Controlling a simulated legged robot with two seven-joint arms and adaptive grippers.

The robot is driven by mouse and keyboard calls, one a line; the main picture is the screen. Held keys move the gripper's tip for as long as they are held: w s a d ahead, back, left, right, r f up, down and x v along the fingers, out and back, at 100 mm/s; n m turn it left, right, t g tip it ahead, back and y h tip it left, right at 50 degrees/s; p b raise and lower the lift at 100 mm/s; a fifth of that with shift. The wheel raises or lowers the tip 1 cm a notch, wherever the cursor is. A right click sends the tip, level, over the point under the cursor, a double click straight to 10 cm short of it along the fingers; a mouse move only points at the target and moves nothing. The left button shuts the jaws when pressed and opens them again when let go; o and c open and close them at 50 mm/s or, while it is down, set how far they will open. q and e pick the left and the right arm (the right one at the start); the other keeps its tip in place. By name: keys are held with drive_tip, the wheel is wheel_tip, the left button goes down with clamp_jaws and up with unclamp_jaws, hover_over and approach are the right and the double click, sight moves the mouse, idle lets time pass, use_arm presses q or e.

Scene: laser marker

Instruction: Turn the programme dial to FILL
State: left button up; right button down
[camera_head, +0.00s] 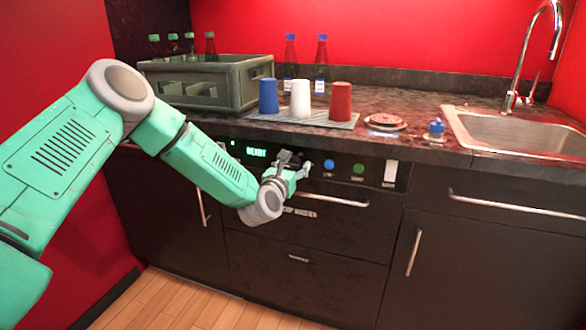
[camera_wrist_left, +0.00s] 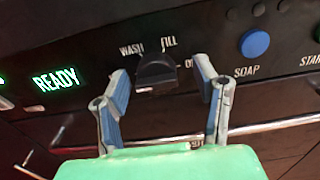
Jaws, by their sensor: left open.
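The black programme dial (camera_wrist_left: 156,70) shows in the left wrist view on the dark front panel. The word WASH (camera_wrist_left: 131,48) is at its upper left, FILL (camera_wrist_left: 169,42) at its upper right, and a partly covered label beginning with O at its right. I cannot tell which mark the dial points to. My left gripper (camera_wrist_left: 161,82) is open, one finger on each side of the dial, with visible gaps. In the head view the left gripper (camera_head: 288,163) is at the panel and hides the dial. My right gripper is not in view.
A green READY display (camera_wrist_left: 56,80) is left of the dial. The blue SOAP button (camera_wrist_left: 255,43) is close to the right finger; a green button (camera_head: 358,168) is further right. A drawer handle (camera_head: 338,200) runs below. Cups, a crate (camera_head: 245,84) and bottles stand on the counter.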

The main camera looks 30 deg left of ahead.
use_arm(q)
drive_tip(key=shift+w, duration=0.3)
drive_tip(key=shift+a, duration=0.3)
drive_tip(key=shift+a+f, duration=0.2)
drive_tip(key=c, duration=1.1)
drive_tip(key=shift+d+r, duration=0.1)
drive_tip(key=shift+d, duration=0.05)
drive_tip(key=shift+c, duration=0.2)
drive_tip(key=shift+d, duration=0.1)
